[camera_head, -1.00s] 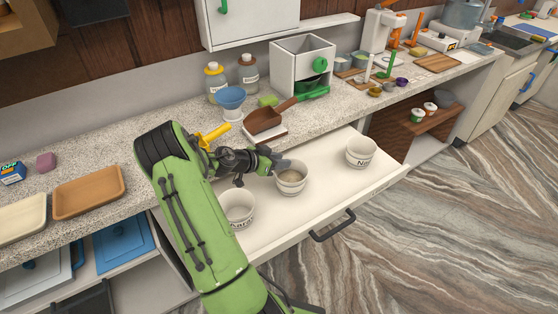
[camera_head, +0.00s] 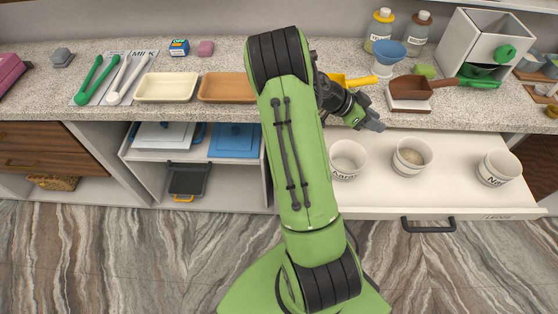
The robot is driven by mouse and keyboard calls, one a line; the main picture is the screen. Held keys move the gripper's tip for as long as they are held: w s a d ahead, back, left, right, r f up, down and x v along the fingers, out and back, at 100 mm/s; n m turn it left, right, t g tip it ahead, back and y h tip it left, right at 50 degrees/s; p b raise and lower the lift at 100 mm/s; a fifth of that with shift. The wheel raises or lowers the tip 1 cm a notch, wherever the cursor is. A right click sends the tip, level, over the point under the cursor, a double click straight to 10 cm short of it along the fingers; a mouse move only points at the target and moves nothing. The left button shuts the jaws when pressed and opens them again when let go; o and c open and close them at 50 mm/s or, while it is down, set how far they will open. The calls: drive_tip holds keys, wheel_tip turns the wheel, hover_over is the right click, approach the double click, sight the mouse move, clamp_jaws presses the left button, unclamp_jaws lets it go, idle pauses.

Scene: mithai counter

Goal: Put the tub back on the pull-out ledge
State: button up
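The pull-out ledge (camera_head: 455,192) is a white drawer-like shelf under the counter, pulled out. Three white tubs stand upright on it: a left tub with dark lettering (camera_head: 347,162), a middle tub (camera_head: 411,158) holding something pale beige, and a right tub marked "Na…" (camera_head: 498,170). My gripper (camera_head: 374,122) is at the back edge of the ledge, above and behind the gap between the left and middle tubs. It appears apart from both and holds no visible tub. The fingers are too small and dark to show whether they are open. My green arm hides part of the ledge's left end.
On the counter above are a yellow-handled tool (camera_head: 352,81), a brown scoop (camera_head: 415,87), a blue funnel (camera_head: 390,50), a white box (camera_head: 487,45) and two trays, one cream (camera_head: 167,88) and one tan. The floor in front is clear.

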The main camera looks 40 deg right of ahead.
drive_tip(key=w+a+r+n+t+y, duration=0.1)
drive_tip(key=w+a+r+n+t, duration=0.15)
drive_tip(key=a, duration=0.35)
drive_tip(key=w+a+r+n+t+y, duration=0.2)
drive_tip(key=a+r+n+t, duration=0.15)
drive_tip(key=a, duration=0.35)
drive_tip(key=w+a+r+n+t+y, duration=0.1)
drive_tip(key=w+a+r+n+t, duration=0.15)
drive_tip(key=a, duration=0.35)
drive_tip(key=s+a+r+n+t+y+p, duration=0.1)
drive_tip(key=s+a+r+n, duration=0.1)
drive_tip(key=a+n, duration=0.3)
drive_tip(key=s+a+r+n+t+y, duration=0.1)
drive_tip(key=s+a+r+n+y, duration=0.1)
drive_tip(key=a, duration=0.6)
drive_tip(key=s+a+r+n+t+y+p, duration=0.1)
drive_tip(key=s+a+r+n+t+y, duration=0.1)
drive_tip(key=s+a+r+n, duration=0.2)
drive_tip(key=shift+s+a+n+p, duration=0.3)
drive_tip(key=shift+s+a+n, duration=0.45)
drive_tip(key=shift+a+n, duration=1.15)
drive_tip(key=shift+d+n, duration=0.25)
drive_tip(key=shift+d, duration=0.05)
